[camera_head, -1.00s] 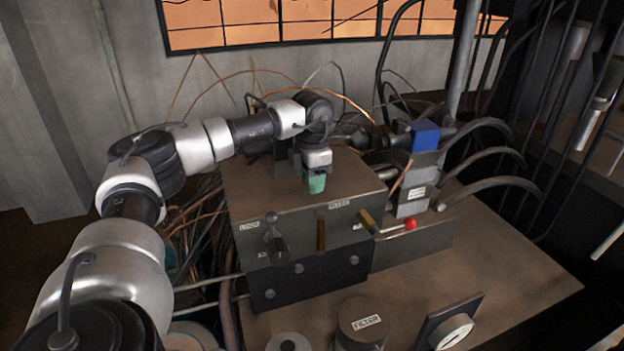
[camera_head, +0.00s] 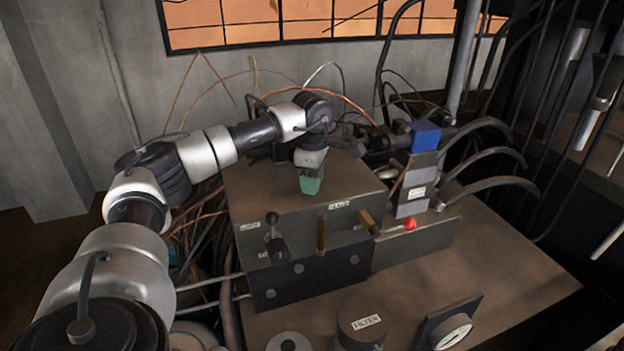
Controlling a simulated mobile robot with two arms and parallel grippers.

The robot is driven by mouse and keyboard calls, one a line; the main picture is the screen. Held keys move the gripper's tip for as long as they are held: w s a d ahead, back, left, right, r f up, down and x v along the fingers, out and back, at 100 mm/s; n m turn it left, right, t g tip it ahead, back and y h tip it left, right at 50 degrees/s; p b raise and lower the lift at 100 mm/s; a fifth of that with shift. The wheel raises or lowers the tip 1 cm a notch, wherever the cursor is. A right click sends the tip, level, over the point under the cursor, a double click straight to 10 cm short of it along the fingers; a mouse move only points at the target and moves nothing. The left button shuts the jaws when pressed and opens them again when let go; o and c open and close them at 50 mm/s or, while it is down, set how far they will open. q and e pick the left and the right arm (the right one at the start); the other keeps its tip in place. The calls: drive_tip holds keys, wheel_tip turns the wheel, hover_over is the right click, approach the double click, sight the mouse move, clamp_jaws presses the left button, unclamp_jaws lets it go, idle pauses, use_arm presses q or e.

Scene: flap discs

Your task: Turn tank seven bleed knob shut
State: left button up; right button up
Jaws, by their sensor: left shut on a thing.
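My left gripper (camera_head: 311,172) points down over the top of a grey-brown box-shaped control housing (camera_head: 270,200). It is shut on a small green piece (camera_head: 311,186) at its tip, just above or touching the housing top; I cannot tell which. I cannot tell if this green piece is the tank seven bleed knob, and no readable tank seven label shows. The housing front carries a ball-topped lever (camera_head: 273,235), a brass upright handle (camera_head: 321,235) and a brass knob-like part (camera_head: 368,222). My right gripper is not in view.
A red-tipped lever (camera_head: 410,224) and a blue-topped block (camera_head: 425,136) stand right of the housing. A filter cap (camera_head: 361,321) and a round gauge (camera_head: 450,330) are in front. Loose wires and hoses crowd behind. The tabletop (camera_head: 510,265) at right is clear.

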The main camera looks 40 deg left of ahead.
use_arm(q)
drive_tip(key=m, duration=1.2)
drive_tip(key=shift+m, duration=0.3)
idle(0.4)
drive_tip(key=o, duration=0.9)
wheel_tip(320, 180, up, 10)
drive_tip(key=shift+w+f+b, duration=0.1)
drive_tip(key=shift+f+b, duration=0.05)
drive_tip(key=shift+b, duration=0.5)
drive_tip(key=shift+r, duration=0.6)
